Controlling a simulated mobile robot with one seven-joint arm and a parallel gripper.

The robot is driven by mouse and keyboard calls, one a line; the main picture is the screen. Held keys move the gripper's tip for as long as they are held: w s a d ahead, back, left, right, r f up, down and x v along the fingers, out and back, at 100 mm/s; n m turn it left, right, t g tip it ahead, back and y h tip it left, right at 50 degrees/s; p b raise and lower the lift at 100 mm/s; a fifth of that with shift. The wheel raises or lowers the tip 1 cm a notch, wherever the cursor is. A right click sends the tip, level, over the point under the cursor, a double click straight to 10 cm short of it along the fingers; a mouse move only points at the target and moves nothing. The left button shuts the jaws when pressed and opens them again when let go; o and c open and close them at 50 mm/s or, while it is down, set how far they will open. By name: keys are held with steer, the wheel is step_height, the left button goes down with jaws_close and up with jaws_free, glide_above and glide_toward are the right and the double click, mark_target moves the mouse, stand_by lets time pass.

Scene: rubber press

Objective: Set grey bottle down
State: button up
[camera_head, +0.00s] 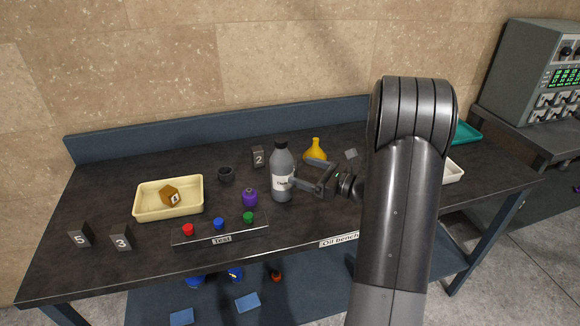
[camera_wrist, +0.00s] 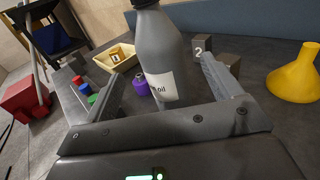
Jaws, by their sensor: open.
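The grey bottle (camera_head: 282,172) has a black cap and a white label, and stands upright on the dark bench top (camera_head: 120,190). My gripper (camera_head: 303,174) reaches in from the right at the bottle's lower half. In the wrist view the bottle (camera_wrist: 160,50) stands between the spread fingers of my gripper (camera_wrist: 150,95). The fingers are open, with a visible gap on the right side; contact on the left is unclear. The bottle's base is partly hidden by the gripper in the wrist view.
A purple bottle (camera_head: 250,198) stands just left of the grey bottle, and a yellow funnel (camera_head: 316,151) behind right. A button panel (camera_head: 221,230) lies in front; a cream tray (camera_head: 152,209) is at left.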

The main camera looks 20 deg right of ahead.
steer(key=s+a+r+n+g+h, duration=0.1)
steer(key=s+a+r+n+g, duration=0.2)
steer(key=s+a+n+g, duration=0.35)
steer(key=s+a+r+n+g+h, duration=0.1)
steer(key=s+a+r+n+g, duration=0.3)
steer(key=s+a+n, duration=0.55)
steer(key=s+d+r+n+t+h, duration=0.1)
steer(key=s+d+r+n+h, duration=0.1)
steer(key=s+n+h, duration=0.3)
steer(key=s+d+r+n+t+h, duration=0.2)
steer(key=s+d+n+h, duration=0.3)
steer(key=s, duration=0.4)
steer(key=shift+s+n+h, duration=0.15)
steer(key=shift+n+h, duration=0.25)
steer(key=shift+n, duration=0.1)
steer(key=shift+r, duration=0.1)
stand_by(4.4)
